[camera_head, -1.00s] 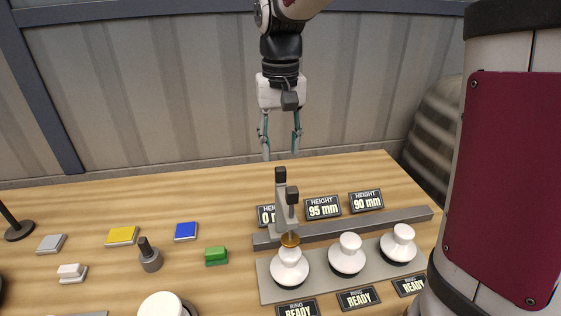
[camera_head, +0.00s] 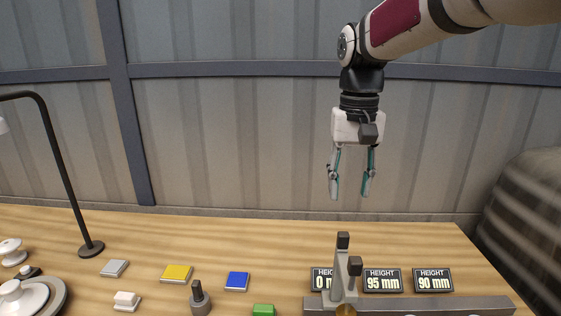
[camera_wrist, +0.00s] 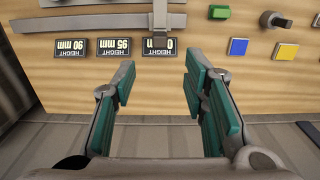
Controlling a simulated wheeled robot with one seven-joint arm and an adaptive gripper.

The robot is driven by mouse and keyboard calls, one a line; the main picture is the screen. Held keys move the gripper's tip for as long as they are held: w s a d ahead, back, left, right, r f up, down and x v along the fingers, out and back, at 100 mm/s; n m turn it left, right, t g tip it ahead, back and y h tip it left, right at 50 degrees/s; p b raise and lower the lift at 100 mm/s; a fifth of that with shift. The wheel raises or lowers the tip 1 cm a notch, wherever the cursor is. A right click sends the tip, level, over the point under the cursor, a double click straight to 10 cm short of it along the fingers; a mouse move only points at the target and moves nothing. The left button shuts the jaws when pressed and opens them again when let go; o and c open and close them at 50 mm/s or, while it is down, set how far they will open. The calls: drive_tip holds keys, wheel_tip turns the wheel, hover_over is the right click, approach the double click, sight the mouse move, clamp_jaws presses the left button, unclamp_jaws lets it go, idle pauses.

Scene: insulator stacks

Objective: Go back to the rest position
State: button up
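My gripper (camera_head: 350,190) hangs fingers-down in the air above the back of the table, in front of the wall. Its two teal-padded fingers are spread apart with nothing between them. In the wrist view my gripper (camera_wrist: 160,95) is also open and empty, with the table's back edge below it. The wooden table (camera_head: 230,228) lies below, and no object touches the fingers.
A grey stand with dark knobs (camera_head: 340,282) rises below the gripper, beside height signs (camera_head: 382,280) and a grey rail (camera_head: 450,306). A black lamp (camera_head: 60,165) stands at left. Yellow (camera_head: 176,274) and blue (camera_head: 237,281) blocks lie mid-table. Air around the gripper is clear.

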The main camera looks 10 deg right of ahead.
drive_tip(key=s+f+n+t, duration=0.1)
drive_tip(key=s+t, duration=0.1)
drive_tip(key=s, duration=0.8)
drive_tip(key=s+a+f+n+t, duration=0.1)
drive_tip(key=s+f+t, duration=0.1)
drive_tip(key=s, duration=0.9)
drive_tip(key=shift+f+t, duration=0.25)
drive_tip(key=shift+t, duration=0.35)
